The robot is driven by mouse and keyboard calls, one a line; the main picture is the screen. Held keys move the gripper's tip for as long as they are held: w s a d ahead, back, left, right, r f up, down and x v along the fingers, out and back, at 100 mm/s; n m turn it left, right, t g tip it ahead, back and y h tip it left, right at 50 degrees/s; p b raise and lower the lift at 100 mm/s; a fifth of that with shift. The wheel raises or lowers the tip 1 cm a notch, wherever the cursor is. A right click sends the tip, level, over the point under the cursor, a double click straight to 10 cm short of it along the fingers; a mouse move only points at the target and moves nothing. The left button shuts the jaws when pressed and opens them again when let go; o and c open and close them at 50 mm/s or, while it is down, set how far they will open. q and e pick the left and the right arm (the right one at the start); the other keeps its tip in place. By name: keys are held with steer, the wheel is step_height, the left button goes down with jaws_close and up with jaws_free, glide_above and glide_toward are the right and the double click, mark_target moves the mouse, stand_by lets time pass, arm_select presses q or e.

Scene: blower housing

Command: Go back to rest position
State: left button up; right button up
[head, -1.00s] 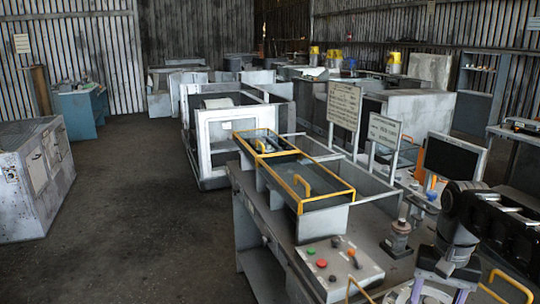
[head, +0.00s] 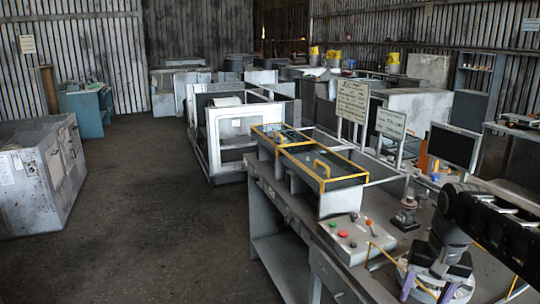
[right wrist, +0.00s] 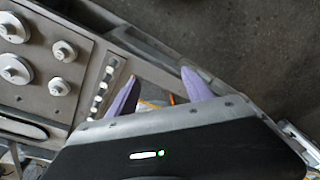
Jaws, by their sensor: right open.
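My right arm enters at the right of the head view, and its gripper (head: 445,272) points down over the workbench (head: 395,245). In the right wrist view its two purple fingers (right wrist: 160,88) are apart, with no object clearly held between them. My left gripper is not in view.
A button box (head: 352,236) and a yellow-framed case (head: 318,168) stand on the bench, near a small metal part (head: 406,215) and a monitor (head: 453,147). A panel with several round metal knobs (right wrist: 38,65) shows in the wrist view. Open floor (head: 150,200) lies left.

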steer(key=w+a+f+n+t, duration=0.2)
steer(key=w+a+f+t, duration=0.1)
steer(key=w+a+f, duration=0.4)
steer(key=s+a+f+n+y, duration=0.1)
steer(key=a+f, duration=0.5)
steer(key=f, duration=0.3)
steer(key=s+a+f+n+y, duration=0.1)
steer(key=a+f, duration=0.6)
steer(key=f, duration=0.3)
steer(key=s+a+f+g, duration=0.1)
steer(key=s+a+f, duration=0.2)
steer(key=s+f, duration=0.2)
steer(key=s+a+f+g+y, duration=0.1)
steer(key=s+a+f, duration=0.3)
steer(key=s, duration=0.8)
steer(key=s+a+f+g+y, duration=0.1)
steer(key=s+a+f, duration=0.2)
steer(key=s+f, duration=0.4)
steer(key=shift+s+a+f+g, duration=0.15)
steer(key=shift+s+f+g, duration=0.2)
steer(key=shift+s, duration=0.3)
steer(key=shift+r, duration=0.1)
